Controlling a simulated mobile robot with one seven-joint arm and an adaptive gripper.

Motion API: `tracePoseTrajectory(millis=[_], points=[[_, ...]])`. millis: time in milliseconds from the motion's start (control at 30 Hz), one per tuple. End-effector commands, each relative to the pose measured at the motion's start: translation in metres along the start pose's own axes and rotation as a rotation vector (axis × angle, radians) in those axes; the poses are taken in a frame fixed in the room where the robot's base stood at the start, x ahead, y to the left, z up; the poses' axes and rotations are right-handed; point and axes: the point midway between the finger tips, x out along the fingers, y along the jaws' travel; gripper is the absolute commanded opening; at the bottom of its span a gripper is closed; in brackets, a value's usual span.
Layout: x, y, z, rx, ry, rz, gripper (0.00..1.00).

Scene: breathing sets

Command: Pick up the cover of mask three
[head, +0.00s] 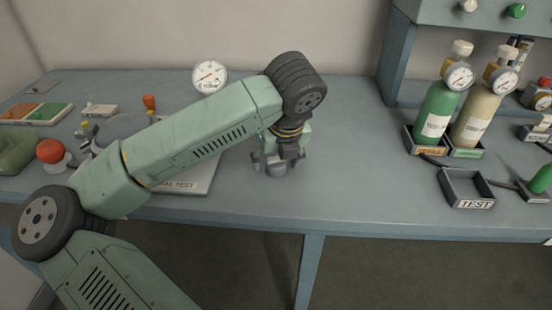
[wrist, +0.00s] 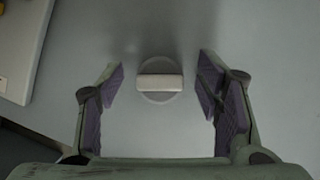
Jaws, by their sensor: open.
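A small round grey piece with a pale raised bar across its top, apparently the cover, stands on the bench in the wrist view (wrist: 160,95). In the head view this grey piece (head: 276,170) shows below my gripper (head: 279,160), partly hidden by it. In the wrist view my gripper (wrist: 161,80) is open, with one purple-padded finger on each side of the piece. There is a clear gap on both sides, so neither finger touches it. I see no label on it that says mask three, and no mask can be made out.
A white test board (head: 190,183) lies left of my gripper, partly behind my arm. A round gauge (head: 209,76) stands behind. At right are a green bottle (head: 437,112), a cream bottle (head: 474,117) and an empty TEST tray (head: 466,188). The bench between is clear.

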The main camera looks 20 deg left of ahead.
Motion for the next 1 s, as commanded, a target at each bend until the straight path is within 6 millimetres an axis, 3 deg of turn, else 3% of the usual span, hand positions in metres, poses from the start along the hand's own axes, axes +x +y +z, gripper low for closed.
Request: tracePoseTrajectory(millis=[167,667,1000], points=[[0.0003,0.0001,0.0,0.0,-0.001,0.0,0.59],[0.0001,0.0001,0.0,0.0,0.0,0.0,0.26],[-0.0019,0.0001,0.001,0.0,-0.001,0.001,0.25]])
